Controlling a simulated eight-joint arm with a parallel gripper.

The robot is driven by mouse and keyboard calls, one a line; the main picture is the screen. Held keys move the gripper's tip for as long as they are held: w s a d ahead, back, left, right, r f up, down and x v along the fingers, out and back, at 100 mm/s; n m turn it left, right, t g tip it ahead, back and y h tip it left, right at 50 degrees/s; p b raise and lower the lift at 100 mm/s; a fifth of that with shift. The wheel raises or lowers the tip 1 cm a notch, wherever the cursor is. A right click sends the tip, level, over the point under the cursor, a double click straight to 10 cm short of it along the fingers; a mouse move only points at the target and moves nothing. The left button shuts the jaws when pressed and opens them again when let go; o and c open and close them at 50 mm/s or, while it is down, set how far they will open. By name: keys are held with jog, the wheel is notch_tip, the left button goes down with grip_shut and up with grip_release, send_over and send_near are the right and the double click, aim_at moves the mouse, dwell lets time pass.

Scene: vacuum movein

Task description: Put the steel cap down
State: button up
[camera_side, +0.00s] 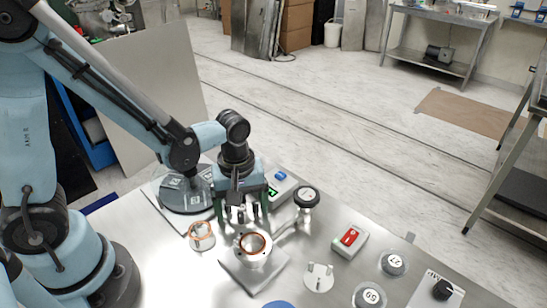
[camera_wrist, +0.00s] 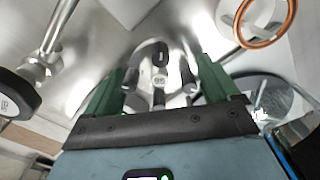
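My gripper (camera_side: 242,208) has green fingers and hangs just behind and above a small steel chamber with a copper ring (camera_side: 252,243) on its top. Between the fingers is a shiny steel piece with dark upright posts, which looks like the steel cap (camera_side: 240,213). In the wrist view, the cap (camera_wrist: 158,80) shows between the two green fingers of my gripper (camera_wrist: 160,85), with dark knobs beside each finger. The fingers appear closed on it, and it looks held above the table. Its underside is hidden.
A second copper ring (camera_side: 201,230) lies at left on a clear stand. A round gauge (camera_side: 307,197) on a pipe stands right of the chamber. A small plate with posts (camera_side: 318,277), a red-topped box (camera_side: 350,239) and numbered round pieces (camera_side: 394,262) occupy the right.

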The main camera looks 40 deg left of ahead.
jog(key=shift+r, duration=0.1)
notch_tip(320, 180, up, 12)
jog(key=a+m+t, duration=0.2)
jog(key=m, duration=0.1)
jog(key=s+a+r+m+t, duration=0.1)
jog(key=m+t, duration=0.1)
jog(key=m, duration=0.2)
jog(key=a+m+t, duration=0.2)
jog(key=m+t, duration=0.1)
jog(key=m, duration=0.1)
jog(key=shift+s+a+r, duration=0.15)
jog(key=shift+s+a, duration=0.05)
jog(key=shift+a, duration=0.1)
dwell(0.4)
dwell(1.2)
